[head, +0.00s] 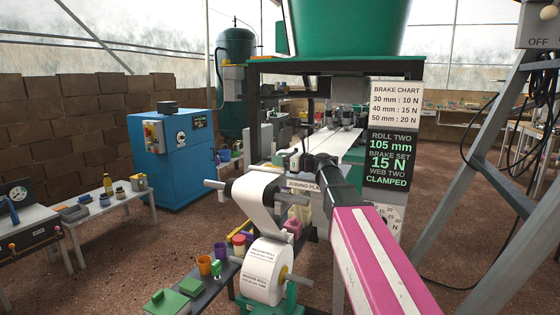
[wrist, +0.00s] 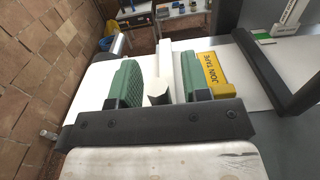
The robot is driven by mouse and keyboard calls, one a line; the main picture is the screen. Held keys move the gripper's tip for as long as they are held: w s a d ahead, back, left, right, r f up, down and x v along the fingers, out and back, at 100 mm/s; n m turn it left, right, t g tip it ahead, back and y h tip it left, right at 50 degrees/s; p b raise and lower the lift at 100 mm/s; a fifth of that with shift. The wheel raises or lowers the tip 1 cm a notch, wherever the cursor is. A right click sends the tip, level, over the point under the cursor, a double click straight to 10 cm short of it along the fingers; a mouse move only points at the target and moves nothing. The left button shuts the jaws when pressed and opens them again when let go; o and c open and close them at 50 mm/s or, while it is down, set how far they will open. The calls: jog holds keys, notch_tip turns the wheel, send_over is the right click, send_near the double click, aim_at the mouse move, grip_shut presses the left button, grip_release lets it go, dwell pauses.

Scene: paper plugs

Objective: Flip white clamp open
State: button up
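In the wrist view, my gripper (wrist: 161,82) has its two green ribbed finger pads apart, one on each side of a short dark post with a pale faceted end (wrist: 157,90). A white bar (wrist: 165,58), which looks like the white clamp, runs away behind that post over the white web. Gaps show between the pads and the post, so I see no grip. In the head view, my gripper is at the joining plate (head: 303,185), largely hidden by my arm. I cannot make out the clamp there. The display board (head: 388,158) reads "WEB TWO CLAMPED".
A yellow join tape box (wrist: 212,74) lies just right of the right pad. A dark frame (wrist: 270,75) stands farther right. A paper roll (head: 262,272) hangs below the plate, its web running up over a roller. A steel stand (head: 510,130) is at the right.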

grip_shut()
jog(key=shift+r, duration=0.15)
jog(key=shift+w+a+r+g+h, duration=0.15)
jog(key=shift+a+r+g+h, duration=0.1)
jog(key=shift+r+g+h, duration=0.35)
jog(key=w+a+r+g+h, duration=0.3)
jog(key=w+a+r+h, duration=0.1)
jog(key=a+r+h, duration=0.4)
jog(key=shift+a+r+g+h, duration=0.3)
jog(key=shift+a+r+h, duration=0.05)
jog(key=shift+a+h, duration=0.65)
